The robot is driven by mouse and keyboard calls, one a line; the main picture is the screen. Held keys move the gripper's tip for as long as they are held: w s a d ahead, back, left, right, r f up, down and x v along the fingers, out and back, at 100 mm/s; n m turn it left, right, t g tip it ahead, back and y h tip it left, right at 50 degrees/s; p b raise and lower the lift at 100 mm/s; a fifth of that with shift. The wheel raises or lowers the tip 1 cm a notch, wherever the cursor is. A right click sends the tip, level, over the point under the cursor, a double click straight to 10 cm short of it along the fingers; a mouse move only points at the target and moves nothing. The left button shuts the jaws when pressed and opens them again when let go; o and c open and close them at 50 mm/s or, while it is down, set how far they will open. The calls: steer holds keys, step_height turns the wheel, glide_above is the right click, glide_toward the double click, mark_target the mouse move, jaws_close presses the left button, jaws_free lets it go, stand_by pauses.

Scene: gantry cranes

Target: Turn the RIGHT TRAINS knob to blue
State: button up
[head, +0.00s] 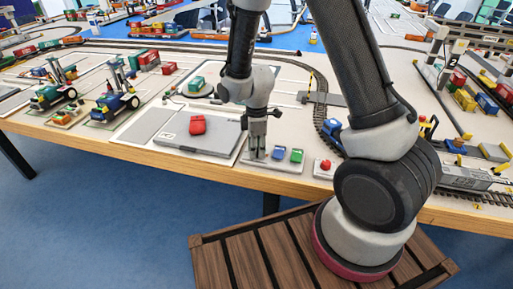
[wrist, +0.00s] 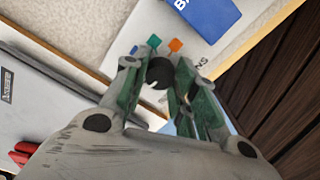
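The black round knob (wrist: 160,73) sits on a pale panel in the wrist view, between the fingers of my gripper (wrist: 158,68). A teal mark (wrist: 153,41) and an orange mark (wrist: 175,46) lie on the panel beyond it. Printed letters ending in "NS" are partly visible beside the right finger. The fingers stand apart on either side of the knob, with no clear contact visible. In the head view my gripper (head: 257,152) points down at the panel (head: 270,166) on the table's front edge and hides the knob.
A red button box (head: 325,166) is further right. A grey board (head: 190,135) with a red object (head: 197,125) lies left.

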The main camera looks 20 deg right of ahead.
steer(key=shift+m, duration=0.3)
steer(key=shift+c, duration=0.4)
steer(key=m, duration=0.2)
steer(key=shift+m, duration=0.4)
steer(key=m, duration=0.4)
steer(key=shift+m, duration=0.3)
steer(key=m, duration=0.4)
steer(key=shift+m, duration=1.9)
steer(key=o, duration=1.1)
steer(key=shift+c, duration=0.2)
